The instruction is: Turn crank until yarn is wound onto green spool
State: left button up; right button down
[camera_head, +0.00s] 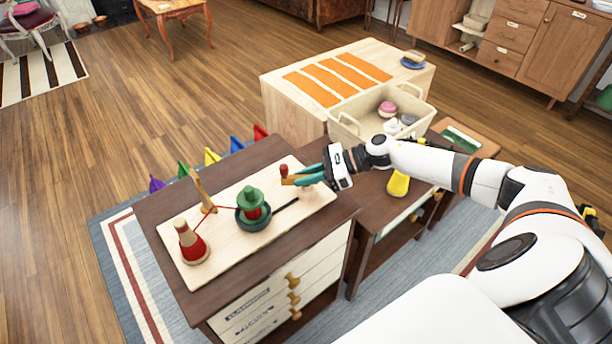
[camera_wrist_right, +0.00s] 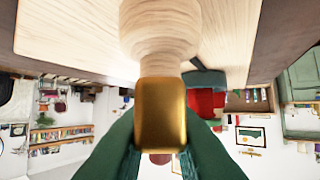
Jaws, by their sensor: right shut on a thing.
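The green spool (camera_head: 250,196) stands upright in a dark round dish (camera_head: 243,222) on a pale board (camera_head: 185,262), with red winding visible around its lower part. Red yarn (camera_head: 226,208) runs from it past a wooden post (camera_head: 205,196) to a red cone (camera_head: 190,246). A dark crank arm (camera_head: 284,207) extends right from the dish. My right gripper (camera_head: 297,180), with teal fingers, is shut on an upright handle with a red top (camera_head: 284,169). In the right wrist view the handle shows a gold band (camera_wrist_right: 161,115) and wooden base (camera_wrist_right: 160,35). Its join to the arm is unclear. My left gripper is out of view.
The board lies on a dark cabinet (camera_head: 160,215) with pale drawers. A cream basket (camera_head: 350,125) and a yellow object (camera_head: 397,184) are to the right. An orange-striped wooden chest (camera_head: 290,122) stands behind.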

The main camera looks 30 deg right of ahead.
jog(key=shift+r, duration=0.1)
jog(key=shift+s+m+t+h+p, duration=0.1)
jog(key=shift+m+t+h+p, duration=0.5)
jog(key=shift+m+t+p, duration=0.25)
jog(key=m+t+h+p, duration=0.1)
jog(key=m+h+p, duration=0.3)
jog(key=m+t+h+p, duration=0.2)
jog(key=m+h+p, duration=0.2)
jog(key=p, duration=0.1)
jog(key=m+t+h+p, duration=0.1)
jog(key=m+h+p, duration=0.3)
jog(key=p, duration=0.1)
jog(key=shift+a+r+t, duration=0.15)
jog(key=shift+t, duration=0.1)
jog(key=shift+m+h+p, duration=0.75)
jog(key=shift+h, duration=0.35)
jog(key=m+g+h+p, duration=0.1)
jog(key=m+h, duration=0.1)
jog(key=h, duration=0.1)
jog(key=shift+m+g, duration=0.4)
jog(key=shift+f+m+g+h, duration=0.2)
jog(key=shift+m+g+h, duration=0.6)
jog(key=shift+m+h, duration=0.35)
jog(key=shift+m+g+h, duration=1.05)
jog(key=shift+m+g, duration=0.15)
jog(key=shift+m, duration=0.25)
